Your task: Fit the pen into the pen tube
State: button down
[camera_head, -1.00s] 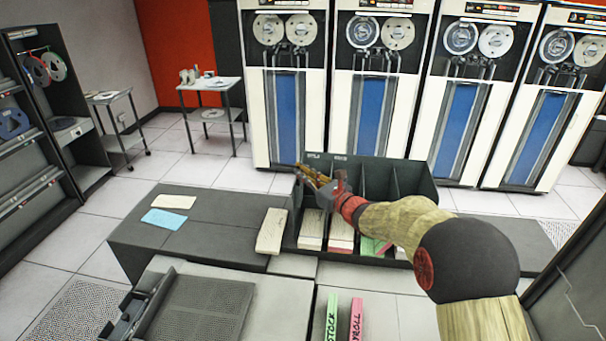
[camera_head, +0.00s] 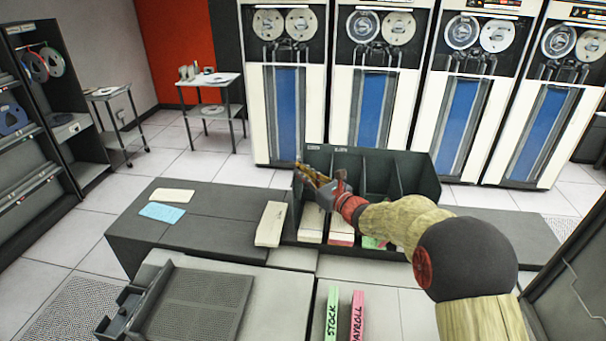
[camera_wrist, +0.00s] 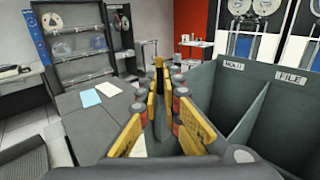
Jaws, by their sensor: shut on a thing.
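My gripper (camera_head: 308,174) is in the air at the left end of the dark divided bin, above its front left part. In the head view the pen cannot be told apart from the fingers. I cannot make out the pen tube in either view.
The dark divided bin (camera_head: 415,168) holds card stacks; its walls stand close to my gripper's right in the wrist view. A pale card block (camera_head: 270,224), a cream card (camera_head: 172,195) and a blue card (camera_head: 162,212) lie on the grey desk (camera_head: 215,232). The desk's left part is mostly clear.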

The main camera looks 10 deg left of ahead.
jog(key=c, duration=1.9)
grip_release()
jog(key=shift+d, duration=0.1)
jog(key=v, duration=1.2)
